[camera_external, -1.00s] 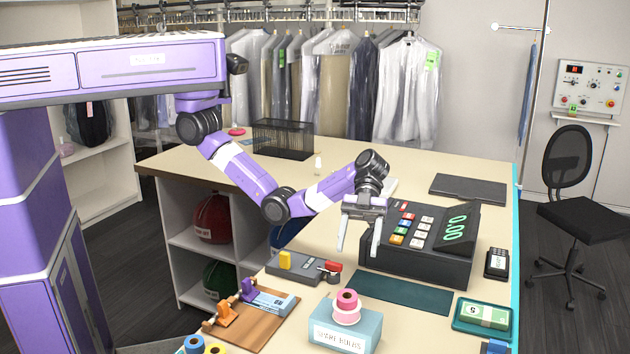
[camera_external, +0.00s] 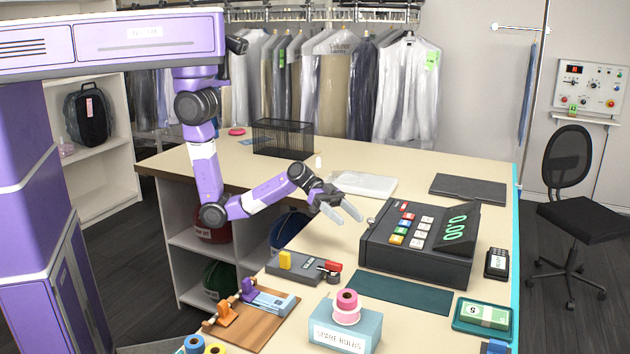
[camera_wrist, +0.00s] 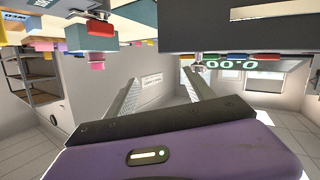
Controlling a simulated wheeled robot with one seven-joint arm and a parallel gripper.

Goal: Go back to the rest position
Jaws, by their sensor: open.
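My gripper (camera_external: 343,209) is open and empty in the external view. It is above the counter, left of the cash register and behind the grey device with the red and yellow parts. The arm hangs from my column and bends back up toward the gripper. In the wrist view, the two fingers (camera_wrist: 160,95) stand apart with nothing between them, and the picture looks upside down.
The counter (camera_external: 345,155) carries a black cash register (camera_external: 415,262), a grey device (camera_external: 296,267), a wooden board (camera_external: 250,318), a spare bulbs box (camera_external: 345,328), a white tray (camera_external: 365,184) and a wire basket (camera_external: 283,138). Bagged garments (camera_external: 345,85) hang behind.

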